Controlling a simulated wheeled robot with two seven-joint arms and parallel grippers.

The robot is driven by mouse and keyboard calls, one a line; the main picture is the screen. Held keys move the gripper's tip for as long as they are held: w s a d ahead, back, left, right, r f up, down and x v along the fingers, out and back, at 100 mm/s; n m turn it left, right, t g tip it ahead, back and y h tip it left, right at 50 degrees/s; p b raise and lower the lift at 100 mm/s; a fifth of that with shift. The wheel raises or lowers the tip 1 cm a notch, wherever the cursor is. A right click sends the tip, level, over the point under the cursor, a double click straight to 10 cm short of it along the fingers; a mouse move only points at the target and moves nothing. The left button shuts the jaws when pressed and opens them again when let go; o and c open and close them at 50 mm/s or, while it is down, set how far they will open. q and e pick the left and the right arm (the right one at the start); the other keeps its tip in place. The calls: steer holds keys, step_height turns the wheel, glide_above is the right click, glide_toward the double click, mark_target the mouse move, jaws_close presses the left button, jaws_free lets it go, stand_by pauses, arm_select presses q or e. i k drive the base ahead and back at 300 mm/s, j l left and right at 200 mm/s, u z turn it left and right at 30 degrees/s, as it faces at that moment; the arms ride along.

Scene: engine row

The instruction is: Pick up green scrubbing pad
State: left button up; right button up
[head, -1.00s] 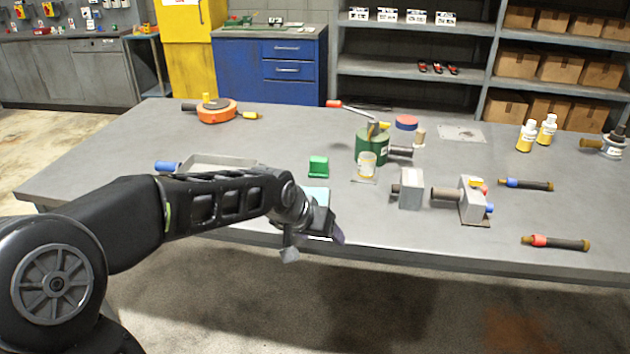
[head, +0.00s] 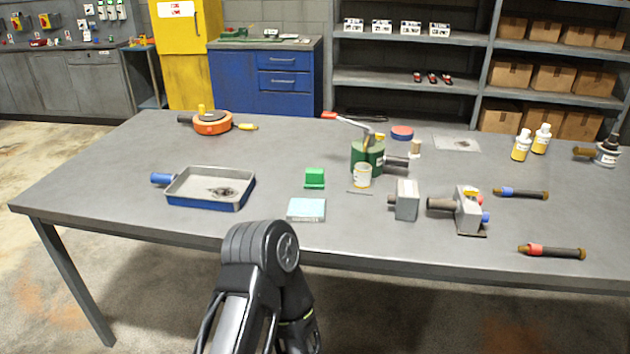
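A small green block (head: 315,178), which I take for the green scrubbing pad, stands on the grey table (head: 120,200) near its middle. A flat light-blue pad (head: 307,209) lies just in front of it, near the table's front edge. The two are apart. A dark bent arm of mine rises at the bottom centre, in front of the table and short of both pads. Neither gripper shows in the head view, so I cannot see whether they are open or shut.
A blue-and-grey tray (head: 205,204) with a dark stain inside lies left of the pads. Right of them stand a green can (head: 367,158), a small jar (head: 362,176) and grey metal blocks (head: 407,200). An orange reel (head: 212,122) lies at the back left.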

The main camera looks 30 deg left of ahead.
mark_target(314, 177)
steer(key=i+l, duration=0.2)
steer(key=i, duration=0.3)
steer(key=i+l, duration=0.25)
steer(key=i, duration=0.25)
steer(key=i+u, duration=0.15)
steer(key=u, duration=1.5)
